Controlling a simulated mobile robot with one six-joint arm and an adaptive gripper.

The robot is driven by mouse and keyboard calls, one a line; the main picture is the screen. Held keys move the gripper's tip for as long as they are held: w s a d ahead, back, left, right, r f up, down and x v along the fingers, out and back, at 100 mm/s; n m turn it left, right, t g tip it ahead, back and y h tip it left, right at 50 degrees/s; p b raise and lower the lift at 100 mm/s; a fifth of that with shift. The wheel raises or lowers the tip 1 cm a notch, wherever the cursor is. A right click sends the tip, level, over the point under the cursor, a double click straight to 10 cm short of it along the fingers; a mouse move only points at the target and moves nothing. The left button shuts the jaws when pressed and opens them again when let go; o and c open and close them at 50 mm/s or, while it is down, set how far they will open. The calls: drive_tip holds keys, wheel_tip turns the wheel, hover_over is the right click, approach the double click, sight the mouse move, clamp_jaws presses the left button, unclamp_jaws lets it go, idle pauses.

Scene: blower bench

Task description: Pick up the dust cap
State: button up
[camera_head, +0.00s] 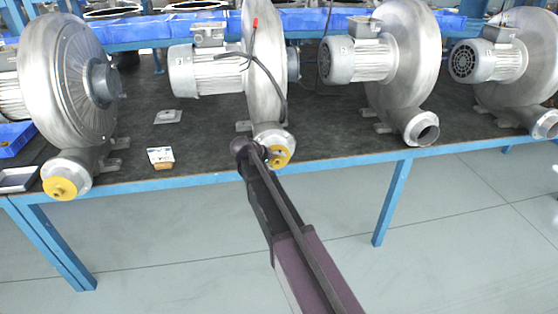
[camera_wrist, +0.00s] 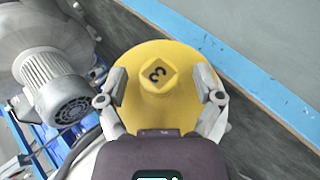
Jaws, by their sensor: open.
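A yellow dust cap (camera_head: 280,156) sits on the outlet of the second blower (camera_head: 263,80) from the left. In the wrist view the dust cap (camera_wrist: 158,90) is a round disc with a raised diamond-shaped knob marked "3". My gripper (camera_wrist: 164,84) is open, with one finger on each side of the knob over the cap's face. I cannot tell whether the fingers touch the cap. In the head view my gripper (camera_head: 268,155) is at the outlet and partly hides the cap.
Another yellow cap (camera_head: 60,188) is on the leftmost blower's outlet. A small box (camera_head: 160,158) lies on the dark bench top (camera_head: 210,140). The blue bench edge (camera_head: 340,163) runs below the outlets.

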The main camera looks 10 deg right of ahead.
idle(0.5)
clamp_jaws()
drive_tip(key=shift+s+r, duration=0.1)
drive_tip(key=shift+s+r+p, duration=0.65)
drive_tip(key=shift+r+p, duration=0.15)
drive_tip(key=shift+p, duration=0.25)
drive_tip(key=s+r+p, duration=0.6)
drive_tip(key=s, duration=0.6)
drive_tip(key=shift+s+r, duration=0.15)
drive_tip(key=shift+s, duration=0.15)
